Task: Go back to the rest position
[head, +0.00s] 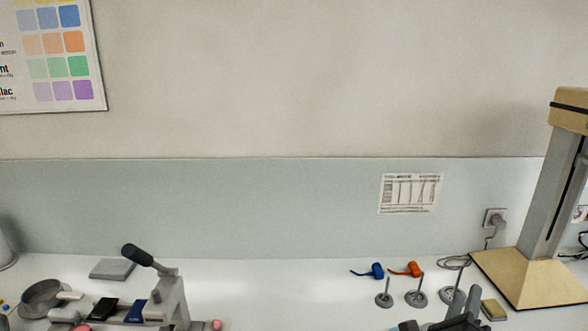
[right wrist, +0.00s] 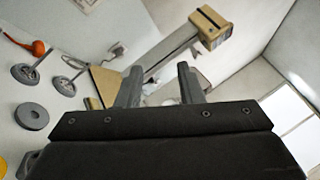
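My right gripper (head: 464,298) shows at the bottom right of the head view, its dark grey fingers pointing up above the white worktop. In the right wrist view the two fingers (right wrist: 159,80) stand apart with nothing held between them, so it is open and empty. The fingers face the beige and grey column stand and the room behind it. My left gripper is not seen in the head view.
The column stand (head: 544,240) rises at the right. Small grey stands (head: 417,297), a blue tool (head: 375,271) and an orange tool (head: 407,269) lie left of my right gripper. A grey lever device (head: 165,300) and round pan (head: 44,298) are at the left. The middle worktop is clear.

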